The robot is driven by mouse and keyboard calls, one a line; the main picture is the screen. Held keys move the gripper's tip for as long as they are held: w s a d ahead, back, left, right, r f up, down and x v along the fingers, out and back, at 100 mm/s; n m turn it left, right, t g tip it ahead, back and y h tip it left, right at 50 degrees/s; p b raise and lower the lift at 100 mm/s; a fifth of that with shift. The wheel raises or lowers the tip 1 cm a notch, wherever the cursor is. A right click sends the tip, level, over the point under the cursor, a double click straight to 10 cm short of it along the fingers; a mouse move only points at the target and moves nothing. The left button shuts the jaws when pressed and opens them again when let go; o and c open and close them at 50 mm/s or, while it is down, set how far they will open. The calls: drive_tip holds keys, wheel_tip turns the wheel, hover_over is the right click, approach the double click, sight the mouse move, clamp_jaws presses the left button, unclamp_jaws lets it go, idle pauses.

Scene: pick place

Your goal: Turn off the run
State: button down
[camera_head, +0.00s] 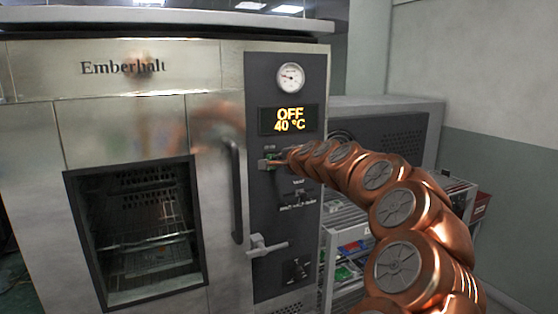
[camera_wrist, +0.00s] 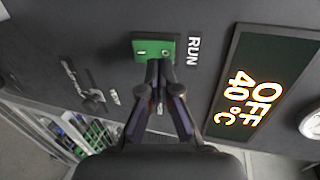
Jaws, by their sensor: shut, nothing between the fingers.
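The oven's dark control panel (camera_head: 262,215) stands in front of me. A green rocker switch (camera_wrist: 152,48) labelled RUN (camera_wrist: 194,51) is on the panel in the wrist view. The display (camera_head: 289,120) reads OFF and 40 °C; it also shows in the wrist view (camera_wrist: 245,92). My gripper (camera_wrist: 160,66) is shut and empty, with its fingertips at the lower edge of the switch. I cannot tell whether they touch it. In the head view my arm reaches in from the right and its end covers much of the switch area.
The oven (camera_head: 120,115) has a dark window (camera_head: 140,235), a long vertical door handle (camera_head: 234,190) and a lever (camera_head: 268,246) on the left of the panel. A round gauge (camera_head: 290,77) sits above the display. A shelf cart (camera_head: 343,240) with small items stands right of the oven.

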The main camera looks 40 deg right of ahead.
drive_tip(key=r+b+v, duration=0.1)
drive_tip(key=b+v, duration=0.2)
drive_tip(key=v, duration=0.9)
drive_tip(key=shift+w+r, duration=0.25)
drive_tip(key=shift+w, duration=0.05)
drive_tip(key=a+f+n+g+y, duration=0.2)
drive_tip(key=a+f+n, duration=0.25)
drive_tip(key=a, duration=0.55)
drive_tip(key=a+f+n+g+y, duration=0.25)
drive_tip(key=a+f, duration=0.35)
drive_tip(key=a, duration=0.4)
drive_tip(key=a+f+n+g+y, duration=0.15)
drive_tip(key=a+f+n, duration=0.35)
drive_tip(key=a, duration=0.5)
drive_tip(key=s+a+f+n+g+y, duration=0.1)
drive_tip(key=s+a+f+n+g, duration=0.3)
drive_tip(key=s+a+f, duration=0.5)
drive_tip(key=s+f+n+g+h, duration=0.1)
drive_tip(key=s+f+n+g, duration=0.2)
drive_tip(key=s, duration=0.6)
drive_tip(key=s+f+n+g+h, duration=0.1)
drive_tip(key=s+f, duration=0.4)
drive_tip(key=s, duration=0.5)
drive_tip(key=shift+s+n+g, duration=0.15)
drive_tip(key=shift+n+g, duration=0.75)
drive_tip(key=shift+g, duration=0.1)
